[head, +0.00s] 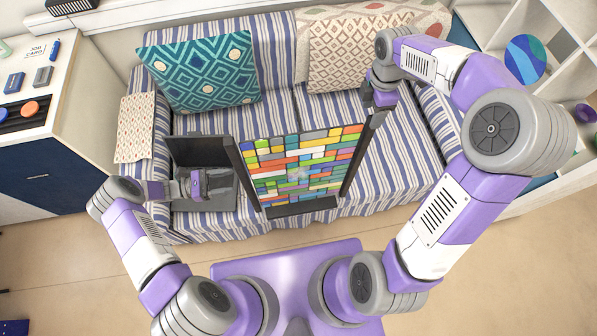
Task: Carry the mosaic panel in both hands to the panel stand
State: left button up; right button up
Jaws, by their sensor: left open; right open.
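The mosaic panel (300,158), made of many coloured bars, stands tilted on the striped sofa seat. Dark side bars (246,176) and a dark ledge (302,208) border it; this looks like the panel stand, with the panel resting in it. My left gripper (197,186) is open, left of the panel and apart from it, over a dark grey open object. My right gripper (378,100) is open by the upper right corner of the panel's frame; whether it touches the frame is unclear. Neither gripper holds anything visible.
The dark open object (199,150) lies left of the panel. The striped sofa (400,158) carries a teal cushion (203,70) and a patterned cushion (345,60). A side cabinet (62,92) stands at left, white shelves (508,28) at right. Bare floor lies in front.

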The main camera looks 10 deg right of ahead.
aim_at(247, 179)
jog(key=shift+s+b, duration=0.3)
jog(key=shift+s, duration=0.3)
jog(key=shift+w+f, duration=0.15)
jog(key=shift+w, duration=0.35)
jog(key=shift+s, duration=0.35)
pick_arm(q)
jog(key=d, duration=0.7)
jog(key=shift+d+f, duration=0.15)
jog(key=shift+d, duration=0.1)
pick_arm(e)
jog(key=f, duration=0.7)
jog(key=shift+w+d+f, duration=0.1)
jog(key=shift+w+f, duration=0.1)
jog(key=shift+f, duration=0.05)
pick_arm(q)
grip_shut()
pick_arm(e)
grip_shut()
jog(key=shift+r, duration=0.15)
